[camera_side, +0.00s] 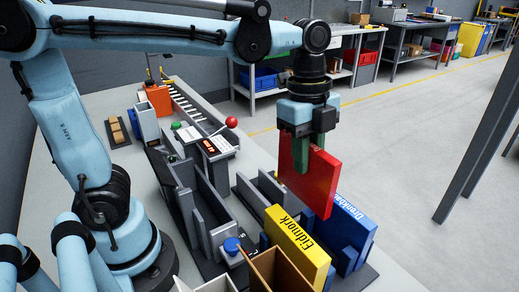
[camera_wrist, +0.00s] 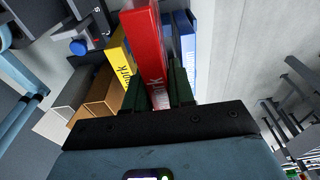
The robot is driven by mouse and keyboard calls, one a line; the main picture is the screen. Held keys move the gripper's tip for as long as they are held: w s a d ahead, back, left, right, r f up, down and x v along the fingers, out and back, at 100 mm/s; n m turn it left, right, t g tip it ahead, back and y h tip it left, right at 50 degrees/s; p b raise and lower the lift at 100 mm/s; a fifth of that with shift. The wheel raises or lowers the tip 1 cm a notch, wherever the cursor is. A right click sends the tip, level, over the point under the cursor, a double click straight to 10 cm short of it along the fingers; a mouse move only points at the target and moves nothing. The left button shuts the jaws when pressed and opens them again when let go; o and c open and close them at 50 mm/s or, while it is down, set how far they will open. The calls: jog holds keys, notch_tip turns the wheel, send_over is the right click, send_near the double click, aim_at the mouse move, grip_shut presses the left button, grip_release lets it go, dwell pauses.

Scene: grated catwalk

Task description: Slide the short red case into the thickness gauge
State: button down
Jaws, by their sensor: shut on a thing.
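The red case (camera_side: 321,182) hangs upright in my gripper (camera_side: 301,155), above the right part of the bench. My gripper's green fingers are shut on its upper edge. The case also shows in the wrist view (camera_wrist: 146,45), between the fingers (camera_wrist: 157,84). A grey device with upright plates and a channel (camera_side: 202,197), apparently the thickness gauge, stands left of the case; a readout panel (camera_side: 212,146) is at its far end. The case is apart from it. The channel's inside is only partly visible.
A yellow case (camera_side: 298,246) and a blue case (camera_side: 350,232) stand upright in a rack just below the red one. Open cardboard boxes (camera_side: 272,270) and a blue knob (camera_side: 232,245) are at the front. A red ball-topped lever (camera_side: 231,122) rises beside the readout.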

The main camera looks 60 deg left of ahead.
jog(key=s+a+r, duration=0.1)
jog(key=a+r, duration=0.1)
jog(key=a, duration=1)
jog(key=shift+s+a+f, duration=0.1)
jog(key=shift+f, duration=2.3)
notch_tip(320, 180, down, 8)
dwell(0.8)
dwell(0.4)
jog(key=shift+c, duration=2.4)
grip_release()
